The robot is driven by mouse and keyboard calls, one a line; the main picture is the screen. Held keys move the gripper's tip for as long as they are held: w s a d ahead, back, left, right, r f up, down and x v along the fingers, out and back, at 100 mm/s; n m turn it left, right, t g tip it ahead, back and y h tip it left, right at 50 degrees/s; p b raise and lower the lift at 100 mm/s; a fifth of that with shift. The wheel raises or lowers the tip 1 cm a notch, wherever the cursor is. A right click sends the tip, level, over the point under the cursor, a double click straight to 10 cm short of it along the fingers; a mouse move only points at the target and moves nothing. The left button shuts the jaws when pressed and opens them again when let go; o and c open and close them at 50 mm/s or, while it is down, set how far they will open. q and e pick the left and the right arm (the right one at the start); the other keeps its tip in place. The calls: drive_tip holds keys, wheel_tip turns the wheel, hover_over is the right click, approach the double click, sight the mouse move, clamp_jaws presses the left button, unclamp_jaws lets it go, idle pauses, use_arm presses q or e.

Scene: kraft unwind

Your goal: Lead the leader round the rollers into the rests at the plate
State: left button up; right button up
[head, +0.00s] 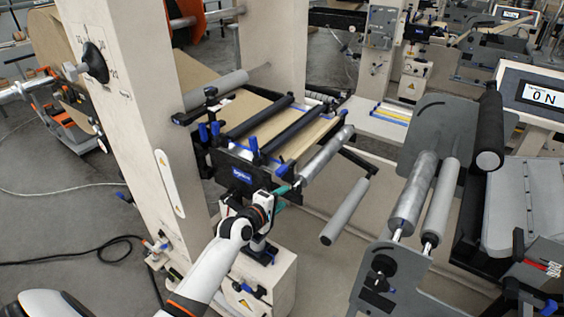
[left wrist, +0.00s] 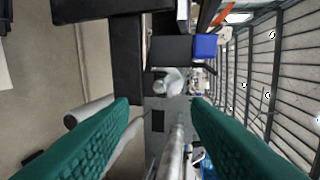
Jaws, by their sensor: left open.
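The brown kraft web (head: 312,137) lies over the splice plate table, under two black bars (head: 290,130) with blue ends. Its front edge is near a bare silver roller (head: 327,156); I cannot make out a separate leader bar or the rests. My left gripper (head: 288,192) is at the near left corner of the table, beside that roller's near end. In the left wrist view its two teal fingers (left wrist: 161,104) are apart with nothing clearly held between them; a silver roller shows beyond and below. My right gripper is not in view.
A grey roller (head: 345,211) hangs below the table. More rollers (head: 412,194) stand on a grey side plate (head: 437,125) to the right. A display (head: 542,95) reads 0 N. A cream upright (head: 125,110) stands left of the table.

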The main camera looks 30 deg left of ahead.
use_arm(q)
drive_tip(key=a+r+p, duration=0.3)
drive_tip(key=a+r, duration=0.2)
drive_tip(key=r, duration=0.5)
drive_tip(key=b, duration=0.6)
approach(278, 173)
drive_tip(key=w+f, duration=0.2)
drive_tip(key=w, duration=0.2)
drive_tip(key=b+x, duration=0.1)
drive_tip(key=x, duration=0.1)
drive_tip(key=b+x, duration=0.1)
drive_tip(key=x, duration=0.2)
drive_tip(key=b+x, duration=0.1)
drive_tip(key=x, duration=0.2)
drive_tip(key=shift+w+d+r, duration=0.1)
drive_tip(key=shift+w+r, duration=0.05)
drive_tip(key=shift+r, duration=0.2)
drive_tip(key=shift+c, duration=0.2)
drive_tip(key=c, duration=0.9)
drive_tip(key=shift+r, duration=0.1)
clamp_jaws()
